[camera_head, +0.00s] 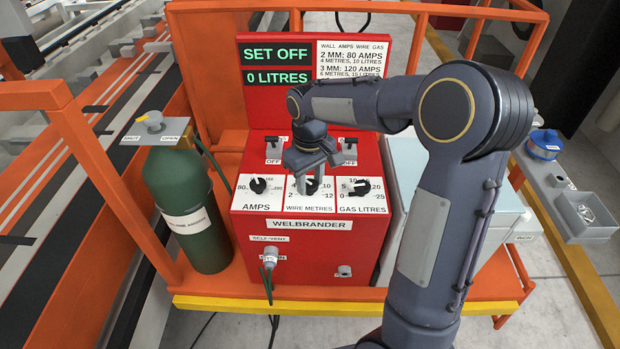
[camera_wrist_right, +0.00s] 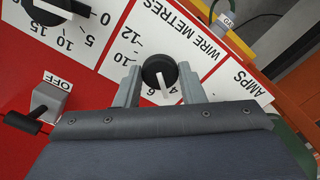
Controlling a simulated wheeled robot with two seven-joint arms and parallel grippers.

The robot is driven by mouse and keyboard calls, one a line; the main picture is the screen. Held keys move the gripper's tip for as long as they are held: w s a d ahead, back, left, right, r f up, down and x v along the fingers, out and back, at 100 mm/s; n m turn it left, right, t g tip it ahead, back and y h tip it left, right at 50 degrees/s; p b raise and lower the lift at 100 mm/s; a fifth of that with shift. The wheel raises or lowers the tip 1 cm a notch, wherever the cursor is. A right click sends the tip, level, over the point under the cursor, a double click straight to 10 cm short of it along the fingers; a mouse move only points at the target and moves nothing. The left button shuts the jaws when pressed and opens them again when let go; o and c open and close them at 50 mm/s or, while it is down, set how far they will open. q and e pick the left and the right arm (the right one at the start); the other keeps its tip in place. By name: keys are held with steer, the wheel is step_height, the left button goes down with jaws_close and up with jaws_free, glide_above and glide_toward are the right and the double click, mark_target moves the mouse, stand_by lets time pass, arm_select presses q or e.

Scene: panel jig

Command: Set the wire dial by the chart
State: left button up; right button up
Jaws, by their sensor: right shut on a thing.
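The wire dial (camera_wrist_right: 157,68) is a round black knob with a white pointer, on the white WIRE METRES plate (camera_wrist_right: 195,40) of the red welder (camera_head: 315,248). In the right wrist view its pointer lies between the 6 and 4 marks. My right gripper (camera_wrist_right: 160,77) has one finger on each side of the knob and is shut on it. In the head view this gripper (camera_head: 309,178) comes down from above and mostly hides the dial. The chart (camera_head: 352,58) reads 2 MM: 80 amps, 4 metres, 10 litres; 3 MM: 120 amps, 6 metres, 15 litres. My left gripper is out of view.
The amps dial (camera_head: 258,185) and gas dial (camera_head: 360,187) flank the wire dial closely. Two OFF switches (camera_head: 273,149) stand behind the dials. The display (camera_head: 277,54) reads SET OFF and 0 LITRES. A green gas cylinder (camera_head: 188,205) stands at left.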

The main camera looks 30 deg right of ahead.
mark_target(310, 184)
steer(key=m, duration=0.5)
steer(key=shift+r+m, duration=0.1)
steer(key=shift+m, duration=0.5)
steer(key=o, duration=1)
step_height(310, 184, up, 8)
steer(key=shift+f, duration=0.1)
stand_by(0.3)
